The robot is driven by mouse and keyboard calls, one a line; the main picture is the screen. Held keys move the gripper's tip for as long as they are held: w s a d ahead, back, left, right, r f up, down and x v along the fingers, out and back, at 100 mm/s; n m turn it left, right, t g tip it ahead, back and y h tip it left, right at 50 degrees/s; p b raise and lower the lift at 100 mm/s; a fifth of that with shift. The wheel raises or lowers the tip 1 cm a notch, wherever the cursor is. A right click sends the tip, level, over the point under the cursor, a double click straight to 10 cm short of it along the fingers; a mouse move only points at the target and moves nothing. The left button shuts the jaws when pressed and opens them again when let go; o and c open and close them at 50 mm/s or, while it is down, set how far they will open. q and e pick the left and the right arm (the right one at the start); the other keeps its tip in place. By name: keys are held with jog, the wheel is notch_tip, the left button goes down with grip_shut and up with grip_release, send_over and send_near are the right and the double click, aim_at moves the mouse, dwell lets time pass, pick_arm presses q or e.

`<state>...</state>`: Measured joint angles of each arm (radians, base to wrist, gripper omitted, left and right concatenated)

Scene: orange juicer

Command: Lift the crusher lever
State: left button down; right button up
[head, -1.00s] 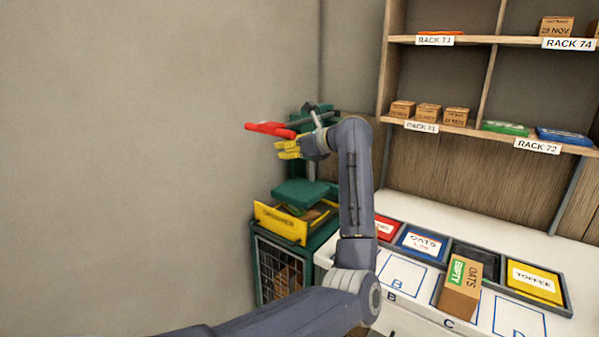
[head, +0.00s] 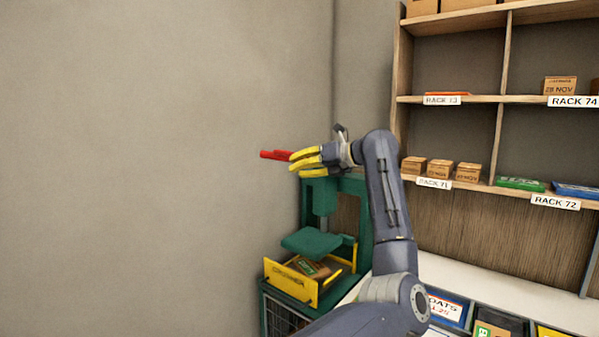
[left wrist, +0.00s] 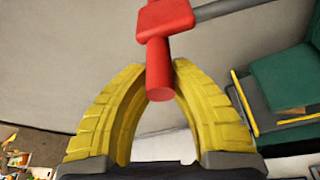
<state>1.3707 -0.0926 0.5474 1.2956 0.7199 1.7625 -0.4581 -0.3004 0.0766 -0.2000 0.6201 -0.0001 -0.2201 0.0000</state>
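The crusher (head: 364,225) is a green press in the head view, with a green press plate (head: 313,243) above a yellow-fronted drawer (head: 290,281). Its lever has a red handle (head: 274,154), sticking out left of my left gripper (head: 308,162) at the press's top. In the left wrist view the red handle (left wrist: 158,65) passes between the tips of the yellow fingers (left wrist: 160,72), which close in on both sides of it. A grey rod (left wrist: 222,9) runs right from the handle. My gripper hides part of the lever in the head view. My right gripper is out of view.
A brown packet (head: 312,267) lies in the drawer below the plate. A wooden rack (head: 500,100) with small boxes stands to the right. A white counter (head: 480,285) with labelled bins is below it. A bare grey wall (head: 150,150) is on the left.

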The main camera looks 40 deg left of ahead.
pick_arm(q)
jog(key=shift+s+r, duration=0.25)
jog(key=shift+r, duration=0.3)
notch_tip(320, 180, down, 4)
jog(key=s, duration=0.2)
jog(key=v, duration=1)
jog(key=shift+w+f, duration=0.2)
jog(key=shift+w, duration=0.05)
jog(key=shift+d, duration=0.1)
